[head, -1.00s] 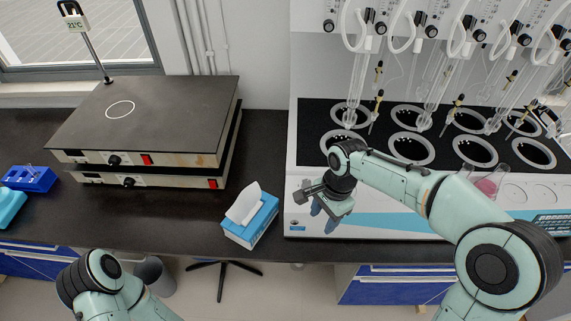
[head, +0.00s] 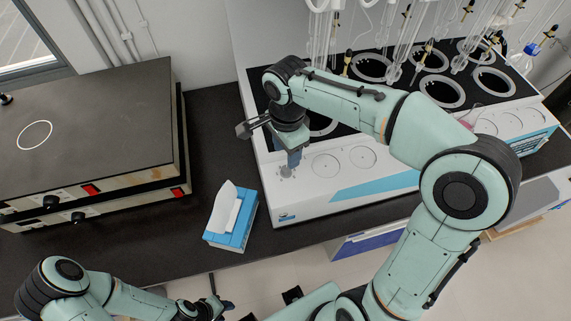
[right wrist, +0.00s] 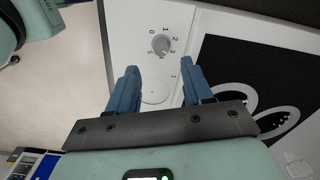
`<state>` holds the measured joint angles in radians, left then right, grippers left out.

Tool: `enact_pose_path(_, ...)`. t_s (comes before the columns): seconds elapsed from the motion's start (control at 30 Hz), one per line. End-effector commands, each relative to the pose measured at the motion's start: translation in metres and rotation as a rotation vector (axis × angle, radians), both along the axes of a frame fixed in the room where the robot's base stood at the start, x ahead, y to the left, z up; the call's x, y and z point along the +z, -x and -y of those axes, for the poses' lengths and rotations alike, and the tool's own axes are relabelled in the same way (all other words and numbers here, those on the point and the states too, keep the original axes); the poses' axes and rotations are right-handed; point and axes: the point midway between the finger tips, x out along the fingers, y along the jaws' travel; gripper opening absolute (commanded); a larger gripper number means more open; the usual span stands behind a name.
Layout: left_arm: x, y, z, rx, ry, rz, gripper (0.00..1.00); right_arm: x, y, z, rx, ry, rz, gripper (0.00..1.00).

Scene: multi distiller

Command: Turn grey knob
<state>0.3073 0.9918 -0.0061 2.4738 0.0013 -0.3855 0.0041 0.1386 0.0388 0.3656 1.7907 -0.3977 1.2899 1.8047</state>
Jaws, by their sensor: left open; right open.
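The small grey knob (right wrist: 161,45) sits on the white front panel of the distiller (head: 330,190), inside a printed scale of numbers. In the head view the knob (head: 286,172) shows just below my right fingertips. My right gripper (head: 292,160) points down at the panel's left end. In the right wrist view its blue fingers (right wrist: 160,68) are apart with nothing between them, and the knob lies just beyond the tips, roughly centred in the gap. My left gripper (head: 219,304) is open at the bottom edge, partly cut off and far from the knob.
The distiller's black top with round wells (head: 441,92) and glassware stands behind my right arm. A blue tissue box (head: 232,222) is on the dark bench left of the distiller. Stacked hot plates (head: 95,140) stand further left. Flat round marks (head: 325,165) lie right of the knob.

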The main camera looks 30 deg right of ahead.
Motion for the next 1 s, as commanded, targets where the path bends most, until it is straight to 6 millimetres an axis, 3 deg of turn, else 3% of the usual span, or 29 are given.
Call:
enact_pose_path(0.1,-0.005,0.004,0.0,0.0,0.0,-0.003,0.43,-0.027,0.001,0.0,0.001,0.0,-0.004,0.5)
enact_pose_path(0.3,-0.008,0.006,0.0,0.0,0.0,-0.006,0.43,-0.057,0.0,0.0,0.001,0.0,-0.001,0.5)
enact_pose_path(0.5,-0.009,0.006,0.0,0.0,0.0,-0.007,0.43,-0.069,0.0,0.0,0.001,-0.001,0.0,0.5)
enact_pose_path(0.77,-0.009,0.006,0.0,0.0,0.0,-0.007,0.43,-0.069,0.0,0.0,0.001,-0.001,0.002,0.5)
enact_pose_path(0.93,-0.009,0.006,0.0,0.0,0.0,-0.007,0.43,-0.069,-0.001,0.0,0.001,-0.001,0.002,0.0)
enact_pose_path(1.0,-0.009,0.006,0.0,0.0,0.0,-0.007,0.43,-0.069,-0.001,0.0,0.001,0.0,0.002,0.0)
